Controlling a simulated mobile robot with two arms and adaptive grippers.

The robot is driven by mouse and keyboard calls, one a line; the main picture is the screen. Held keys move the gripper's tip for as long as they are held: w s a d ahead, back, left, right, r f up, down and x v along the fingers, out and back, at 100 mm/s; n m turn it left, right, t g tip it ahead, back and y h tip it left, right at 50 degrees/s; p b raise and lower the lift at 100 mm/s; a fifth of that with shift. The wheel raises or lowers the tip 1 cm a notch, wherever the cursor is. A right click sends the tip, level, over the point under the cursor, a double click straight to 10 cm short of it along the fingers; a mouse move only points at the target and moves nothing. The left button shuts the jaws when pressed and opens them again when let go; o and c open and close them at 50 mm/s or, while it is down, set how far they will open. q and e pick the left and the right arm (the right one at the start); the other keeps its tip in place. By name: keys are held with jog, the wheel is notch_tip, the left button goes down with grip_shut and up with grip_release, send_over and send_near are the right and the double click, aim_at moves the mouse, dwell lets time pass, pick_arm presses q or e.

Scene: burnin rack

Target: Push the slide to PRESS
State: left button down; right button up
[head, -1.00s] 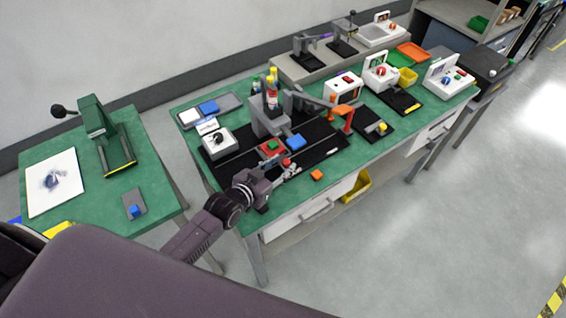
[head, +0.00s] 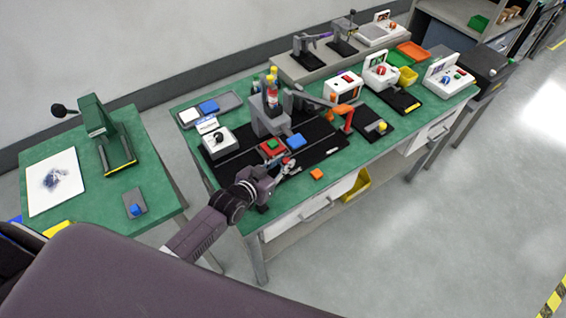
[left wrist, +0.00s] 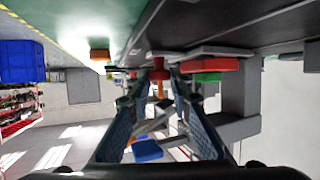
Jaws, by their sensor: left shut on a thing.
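The slide unit is a long black base (head: 325,150) with rails on the near part of the green table. A red block in a green frame (head: 270,148) and a blue block (head: 296,141) sit on it. A small red knob (head: 286,161) shows at the near edge of the base. My left gripper (head: 288,169) is at this knob. In the left wrist view the red knob (left wrist: 158,74) sits between the fingertips of my left gripper (left wrist: 163,80), which are shut on it. The PRESS mark cannot be read. My right gripper is not in view.
A white box with a black dial (head: 217,141) stands left of the slide unit. An orange arch (head: 341,117) is at the right. A small orange block (head: 317,174) lies near the table's front edge.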

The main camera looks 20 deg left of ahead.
pick_arm(q)
jog(key=w+d, duration=0.1)
jog(key=w, duration=0.1)
jog(key=w+d+b, duration=0.1)
jog(key=w+d, duration=0.1)
jog(key=w+d+b, duration=0.1)
jog(key=w+d, duration=0.1)
jog(key=w, duration=0.1)
jog(key=shift+d, duration=0.25)
jog(key=shift+s+a, duration=0.1)
jog(key=c, duration=1.8)
grip_release()
jog(key=shift+s, duration=0.1)
jog(key=v, duration=1.1)
jog(key=shift+s+r, duration=0.3)
jog(key=shift+o, duration=0.2)
jog(key=shift+a, duration=0.1)
